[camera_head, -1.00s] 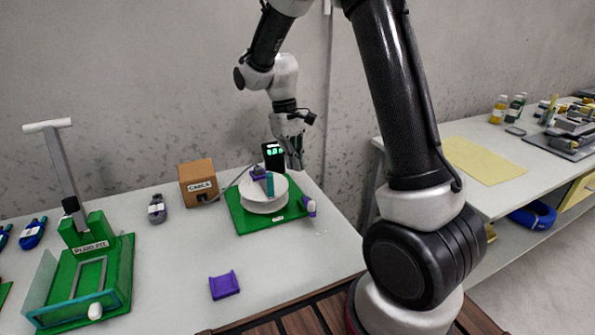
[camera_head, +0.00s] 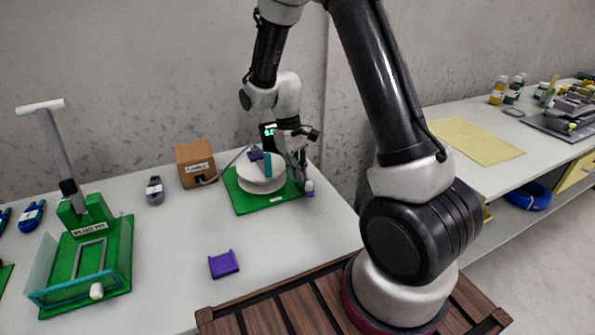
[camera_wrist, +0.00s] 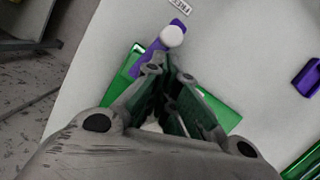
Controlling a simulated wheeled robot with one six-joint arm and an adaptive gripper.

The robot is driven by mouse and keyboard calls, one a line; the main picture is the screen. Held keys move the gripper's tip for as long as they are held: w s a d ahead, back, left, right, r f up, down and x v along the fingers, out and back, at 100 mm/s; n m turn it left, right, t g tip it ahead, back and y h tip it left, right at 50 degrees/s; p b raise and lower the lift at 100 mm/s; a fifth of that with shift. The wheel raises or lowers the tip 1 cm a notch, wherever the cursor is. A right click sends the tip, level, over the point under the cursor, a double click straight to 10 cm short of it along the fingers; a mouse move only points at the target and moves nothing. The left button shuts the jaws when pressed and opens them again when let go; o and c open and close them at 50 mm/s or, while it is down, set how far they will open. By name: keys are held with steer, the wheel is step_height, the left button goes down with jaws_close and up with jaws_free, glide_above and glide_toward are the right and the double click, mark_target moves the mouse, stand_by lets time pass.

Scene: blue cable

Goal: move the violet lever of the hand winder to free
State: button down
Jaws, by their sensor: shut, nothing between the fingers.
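The hand winder has a green base (camera_head: 285,201) and a white drum (camera_head: 258,181) at the middle of the table. Its violet lever (camera_wrist: 148,57) with a white knob (camera_wrist: 172,36) sticks out past the base edge in the wrist view. The knob (camera_head: 309,185) also shows at the winder's right side in the head view. My gripper (camera_head: 301,176) is shut and empty, low beside the lever. In the wrist view my fingertips (camera_wrist: 167,66) are close to the lever near its knob; I cannot tell whether they touch. A label reading FREE (camera_wrist: 179,5) lies beyond the knob.
A violet holder (camera_head: 223,264) lies in front. A green fixture with a tall handle (camera_head: 95,260) stands at the left. The table's right edge is close to the lever.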

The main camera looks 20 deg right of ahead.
steer(key=shift+s+d+n, duration=0.35)
steer(key=shift+s+n, duration=0.15)
steer(key=shift+s, duration=0.1)
steer(key=shift+w+a, duration=0.1)
steer(key=shift+w+a, duration=0.25)
steer(key=shift+w, duration=0.3)
steer(key=shift+w+r, duration=0.1)
steer(key=shift+r, duration=0.05)
steer(key=v, duration=1.2)
steer(key=s+d+r+m+t, duration=0.2)
steer(key=s+r, duration=0.5)
steer(key=s, duration=0.5)
steer(key=s+d+r+m+t, duration=0.2)
steer(key=s+d+r+t, duration=0.3)
steer(key=s, duration=0.7)
steer(key=shift+d+r+m+y, duration=0.3)
steer(key=shift+r+y, duration=0.1)
steer(key=shift+r, duration=0.5)
